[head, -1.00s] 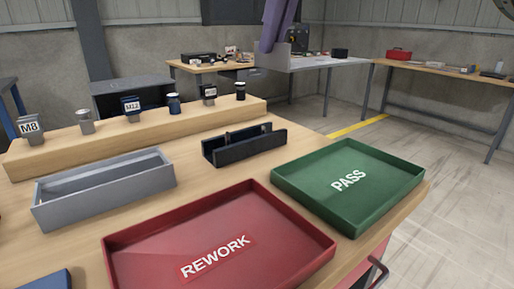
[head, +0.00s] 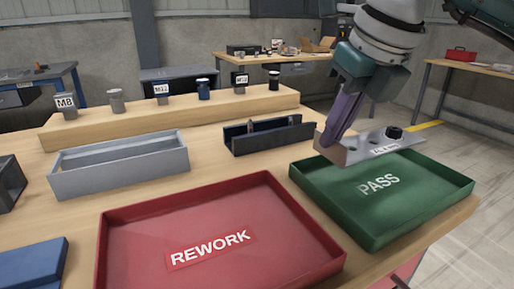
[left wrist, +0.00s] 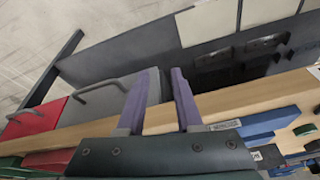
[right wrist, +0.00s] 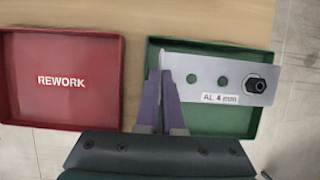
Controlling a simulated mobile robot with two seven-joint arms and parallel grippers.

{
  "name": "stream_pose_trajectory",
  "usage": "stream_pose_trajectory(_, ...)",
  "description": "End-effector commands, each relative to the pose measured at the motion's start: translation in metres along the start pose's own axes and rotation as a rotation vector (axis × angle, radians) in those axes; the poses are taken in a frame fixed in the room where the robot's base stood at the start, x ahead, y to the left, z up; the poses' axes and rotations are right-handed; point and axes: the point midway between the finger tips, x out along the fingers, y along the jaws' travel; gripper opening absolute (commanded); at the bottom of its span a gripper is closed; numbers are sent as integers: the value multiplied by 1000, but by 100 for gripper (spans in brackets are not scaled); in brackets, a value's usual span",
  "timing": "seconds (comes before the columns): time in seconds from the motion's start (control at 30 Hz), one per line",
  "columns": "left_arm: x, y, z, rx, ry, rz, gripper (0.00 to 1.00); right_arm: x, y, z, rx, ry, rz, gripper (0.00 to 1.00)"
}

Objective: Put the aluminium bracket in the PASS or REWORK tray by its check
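The aluminium bracket (head: 362,148) is a flat grey plate with an upturned end, holes, a black bolt and a label. In the right wrist view the bracket (right wrist: 215,72) reads "AL 4 mm". My right gripper (head: 332,138) is shut on its upturned end, and the fingers (right wrist: 160,73) show there too. The bracket is held above the green PASS tray (head: 418,232), which looks empty where visible. The red REWORK tray (head: 225,217), to its left, is empty. My left gripper (left wrist: 163,76) is open and empty in the left wrist view.
A grey open box (head: 120,168) and a black slotted fixture (head: 268,138) stand behind the trays. A wooden riser (head: 180,115) with labelled fastener holders runs along the back. Blue (head: 35,262) and dark items lie at the left. Bare wood separates these things.

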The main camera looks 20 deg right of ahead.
Motion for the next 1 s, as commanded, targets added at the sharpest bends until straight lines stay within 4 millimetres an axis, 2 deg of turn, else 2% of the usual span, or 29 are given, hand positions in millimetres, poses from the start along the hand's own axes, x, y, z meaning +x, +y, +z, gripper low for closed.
stream_pose_trajectory(0.37,4,2,1,-5,1,5,34,43,1,-18,0,0,0,0)
stream_pose_trajectory(0.67,5,4,1,-10,1,9,34,45,1,-18,-1,-2,0,0)
stream_pose_trajectory(1.0,14,4,4,-8,1,9,34,55,1,-22,-1,-2,-1,0)
